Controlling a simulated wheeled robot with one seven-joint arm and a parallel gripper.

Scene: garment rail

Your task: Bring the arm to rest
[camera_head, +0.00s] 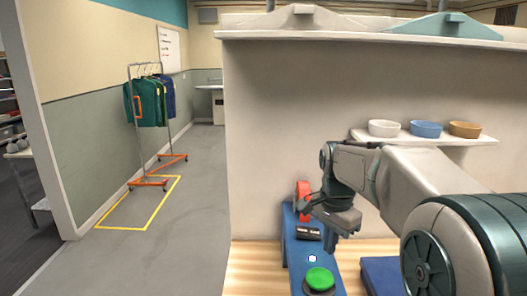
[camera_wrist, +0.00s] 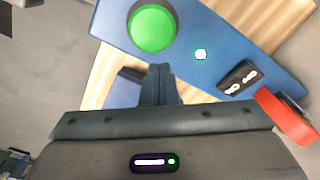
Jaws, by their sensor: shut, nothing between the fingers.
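My gripper (camera_head: 329,243) is at the end of my arm, which reaches in from the right and points down over a blue panel (camera_head: 294,252). In the wrist view my gripper's fingers (camera_wrist: 160,72) are together with nothing between them. The panel carries a green button (camera_head: 319,279), a small lit white spot (camera_head: 312,258) and a black module (camera_head: 308,233). The green button (camera_wrist: 152,28) is just ahead of the fingertips in the wrist view, and I see no clear contact. Part of the panel is hidden by the gripper.
A red part (camera_head: 303,198) stands at the panel's far end. A wooden counter (camera_head: 255,268) lies beneath. A shelf (camera_head: 480,141) with three bowls is on the wall behind my arm.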

